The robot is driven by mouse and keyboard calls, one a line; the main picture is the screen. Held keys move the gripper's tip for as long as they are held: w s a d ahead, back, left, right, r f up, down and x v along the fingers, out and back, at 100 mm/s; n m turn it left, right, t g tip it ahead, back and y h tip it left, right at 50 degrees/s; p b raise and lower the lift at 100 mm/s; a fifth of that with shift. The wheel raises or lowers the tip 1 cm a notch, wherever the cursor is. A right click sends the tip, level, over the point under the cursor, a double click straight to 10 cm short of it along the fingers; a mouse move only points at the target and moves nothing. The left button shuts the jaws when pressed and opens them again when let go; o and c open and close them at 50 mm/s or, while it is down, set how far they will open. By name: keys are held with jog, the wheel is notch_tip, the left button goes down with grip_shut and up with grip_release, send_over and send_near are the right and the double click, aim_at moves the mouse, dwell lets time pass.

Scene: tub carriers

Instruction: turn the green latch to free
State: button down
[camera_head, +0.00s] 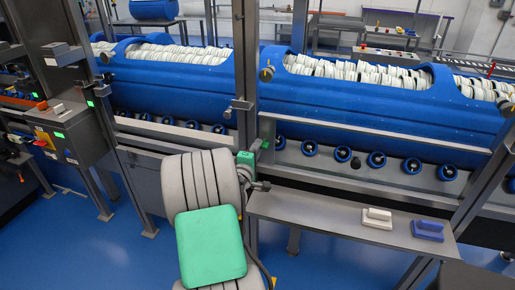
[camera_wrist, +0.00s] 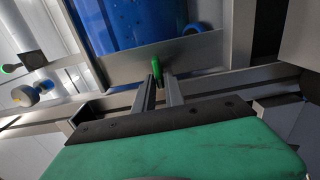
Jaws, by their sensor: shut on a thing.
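The green latch (camera_wrist: 156,67) is a small green handle at the metal rail in the wrist view. It stands upright in the picture, between and just beyond the two grey fingertips of my gripper (camera_wrist: 160,82). The fingers are close together and shut on the latch, hiding its lower part. In the head view a small green piece of the latch (camera_head: 265,145) shows beside the upright post. My gripper (camera_head: 257,147) is there, mostly hidden behind my own wrist.
Blue tubs (camera_head: 375,108) filled with white discs lie behind the rail over a row of blue rollers (camera_head: 376,160). A grey shelf (camera_head: 335,216) at the right bears a white block (camera_head: 377,218) and a blue block (camera_head: 428,231). A metal post (camera_head: 244,60) rises close to my gripper.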

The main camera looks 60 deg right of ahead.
jog(key=c, duration=1.4)
grip_release()
jog(key=shift+c, duration=0.2)
jog(key=shift+a, duration=0.15)
jog(key=s+a+b, duration=0.1)
jog(key=a, duration=0.6)
jog(key=shift+a, duration=0.3)
jog(key=shift+s, duration=0.1)
